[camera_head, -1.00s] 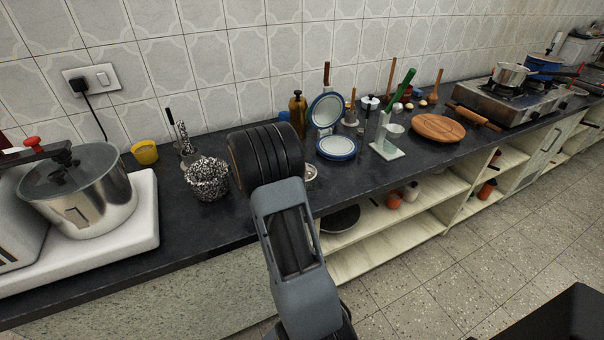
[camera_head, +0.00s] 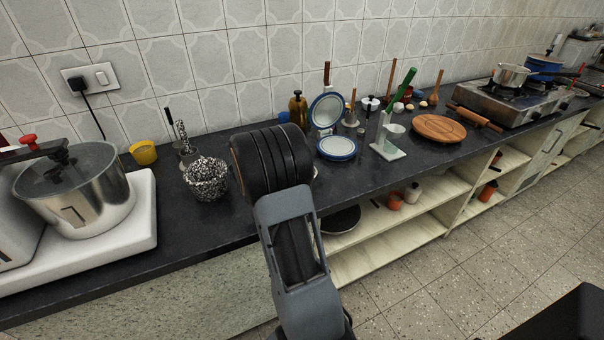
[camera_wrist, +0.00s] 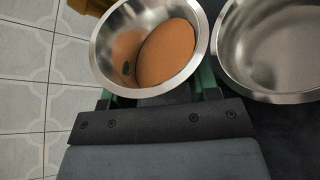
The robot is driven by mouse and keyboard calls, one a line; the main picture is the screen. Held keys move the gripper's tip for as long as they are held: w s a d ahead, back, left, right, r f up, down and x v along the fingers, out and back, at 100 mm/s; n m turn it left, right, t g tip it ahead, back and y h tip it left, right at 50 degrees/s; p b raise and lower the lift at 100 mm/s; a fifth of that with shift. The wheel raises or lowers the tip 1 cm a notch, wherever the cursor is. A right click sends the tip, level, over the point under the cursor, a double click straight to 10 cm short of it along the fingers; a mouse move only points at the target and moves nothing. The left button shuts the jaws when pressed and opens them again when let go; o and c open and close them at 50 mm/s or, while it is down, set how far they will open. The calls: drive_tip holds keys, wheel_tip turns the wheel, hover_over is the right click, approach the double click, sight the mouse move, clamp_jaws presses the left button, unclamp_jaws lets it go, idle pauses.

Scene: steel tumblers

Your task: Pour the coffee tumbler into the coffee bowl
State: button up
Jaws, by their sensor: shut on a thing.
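In the wrist view, a steel tumbler (camera_wrist: 112,52) with orange-brown coffee (camera_wrist: 165,54) inside is held between the green fingers of my gripper (camera_wrist: 157,90), which is shut on it. The coffee lies toward the tumbler's right side, with more bare wall showing at the left. A wide steel bowl (camera_wrist: 285,50) is just right of the tumbler; its visible inside looks empty. In the head view, my arm hides the gripper and tumbler, and almost all of the bowl.
On the dark counter (camera_head: 130,240), a speckled pot (camera_head: 207,180) and a yellow cup (camera_head: 144,152) stand left of my arm. A blue-rimmed plate (camera_head: 337,147), a green-handled stand (camera_head: 390,150) and a round wooden board (camera_head: 438,128) are to the right. The tiled wall (camera_head: 200,60) is behind.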

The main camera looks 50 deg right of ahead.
drive_tip(key=shift+s+r+m+t+h+b, duration=0.15)
drive_tip(key=shift+r+m+t+h+b, duration=0.25)
drive_tip(key=shift+r+m+t+b, duration=0.65)
idle(1.1)
drive_tip(key=shift+f+m+b, duration=0.65)
drive_tip(key=shift+b, duration=1.3)
drive_tip(key=shift+s+r+m+h+b, duration=0.1)
drive_tip(key=shift+r+m+h+b, duration=0.3)
drive_tip(key=shift+m+b, duration=0.35)
drive_tip(key=shift+s+r+m+t+b, duration=0.35)
drive_tip(key=shift+s+m+b, duration=0.4)
drive_tip(key=shift+b, duration=2.15)
drive_tip(key=shift+s+r+m+h+b, duration=0.15)
drive_tip(key=shift+r+m+h+b, duration=0.25)
drive_tip(key=shift+b, duration=1.35)
